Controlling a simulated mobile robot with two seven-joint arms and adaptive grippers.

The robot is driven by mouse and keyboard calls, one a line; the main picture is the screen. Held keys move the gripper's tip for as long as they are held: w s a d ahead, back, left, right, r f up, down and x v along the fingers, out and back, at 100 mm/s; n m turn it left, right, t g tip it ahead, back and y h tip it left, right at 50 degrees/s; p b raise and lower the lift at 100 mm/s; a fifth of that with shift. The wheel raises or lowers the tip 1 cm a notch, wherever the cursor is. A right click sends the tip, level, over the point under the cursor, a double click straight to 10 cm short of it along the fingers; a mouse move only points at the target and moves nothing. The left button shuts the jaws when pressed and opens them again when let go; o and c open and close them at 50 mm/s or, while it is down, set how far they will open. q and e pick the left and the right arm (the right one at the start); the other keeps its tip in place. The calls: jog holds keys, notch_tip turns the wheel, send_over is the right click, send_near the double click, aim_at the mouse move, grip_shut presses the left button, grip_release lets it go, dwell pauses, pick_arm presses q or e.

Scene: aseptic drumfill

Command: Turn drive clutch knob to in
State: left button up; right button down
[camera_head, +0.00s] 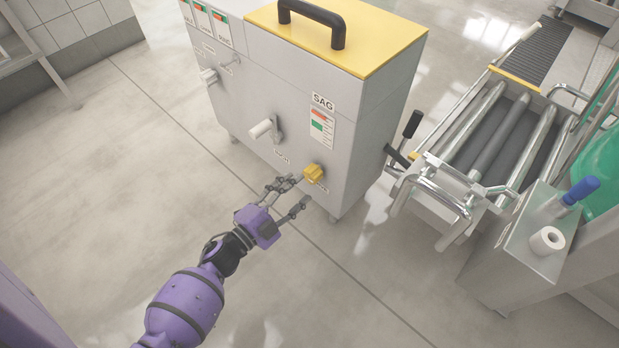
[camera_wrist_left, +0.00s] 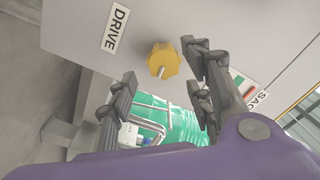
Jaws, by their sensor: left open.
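The drive clutch knob (camera_head: 314,173) is a small yellow lobed knob low on the front of a grey cabinet (camera_head: 240,115). In the left wrist view the knob (camera_wrist_left: 163,61) has a pale pointer mark and sits near a label (camera_wrist_left: 115,28) reading DRIVE. My left gripper (camera_head: 291,194) is open and empty, close in front of the knob. In the left wrist view its fingers (camera_wrist_left: 160,88) spread to both sides, with the knob between and beyond them, apart from the right fingertip by a small gap. The knob's in and out markings are too small to read. My right gripper is not in view.
The cabinet has a yellow top with a black handle (camera_head: 312,22) and other grey levers (camera_head: 264,128) on its front. A black-handled lever (camera_head: 411,125) stands at its right side. A roller conveyor (camera_head: 490,125) and a steel box (camera_head: 530,240) stand to the right. Floor is clear at left.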

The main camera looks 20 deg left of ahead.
aim_at(309, 180)
pick_arm(q)
jog(key=b+x, duration=0.2)
jog(key=x, duration=0.3)
jog(key=shift+w+d, duration=0.1)
jog(key=shift+w, duration=0.2)
